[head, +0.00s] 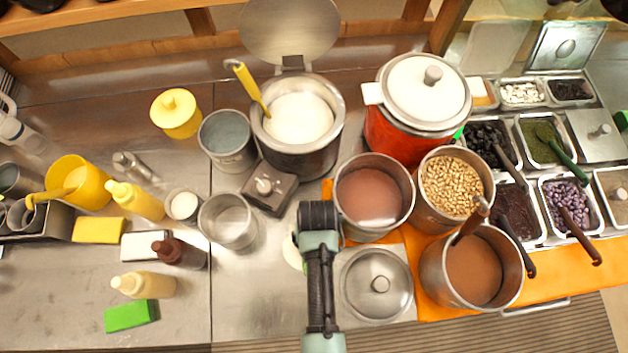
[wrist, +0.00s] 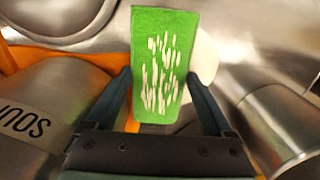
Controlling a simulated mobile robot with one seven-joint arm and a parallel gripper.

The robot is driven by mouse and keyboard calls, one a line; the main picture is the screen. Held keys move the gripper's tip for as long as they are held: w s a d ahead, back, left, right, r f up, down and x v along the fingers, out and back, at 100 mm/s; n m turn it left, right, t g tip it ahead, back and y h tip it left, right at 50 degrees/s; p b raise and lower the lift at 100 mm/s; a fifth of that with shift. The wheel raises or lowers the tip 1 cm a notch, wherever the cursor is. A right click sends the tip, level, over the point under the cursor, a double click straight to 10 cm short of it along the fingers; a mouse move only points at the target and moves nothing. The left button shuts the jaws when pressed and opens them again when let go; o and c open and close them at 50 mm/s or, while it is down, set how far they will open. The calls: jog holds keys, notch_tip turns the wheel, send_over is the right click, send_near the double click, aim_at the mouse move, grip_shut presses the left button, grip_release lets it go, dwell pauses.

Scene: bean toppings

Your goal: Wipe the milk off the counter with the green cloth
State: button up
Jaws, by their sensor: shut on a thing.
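My gripper (wrist: 160,80) is shut on a green cloth (wrist: 167,22), a flat block with white streaks on its face, in the wrist view. A round white milk patch (wrist: 205,55) shows on the counter behind the cloth's right edge, partly covered by it. In the head view my gripper (head: 318,218) hangs over the counter, and the milk patch (head: 291,252) shows just left of my arm. The held cloth is hidden there by my gripper and arm. I cannot tell whether the cloth touches the counter.
A steel lid (head: 365,290) and a pot of brown liquid (head: 373,193) stand close right of my arm. Another green block (head: 131,315) lies farther left. Counter below the cup is clear.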

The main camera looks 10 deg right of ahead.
jog(key=shift+d, duration=0.35)
jog(key=shift+a+p, duration=0.45)
jog(key=shift+a, duration=2.2)
jog(key=shift+d+p, duration=0.3)
jog(key=shift+d, duration=2.25)
jog(key=shift+d+r, duration=0.1)
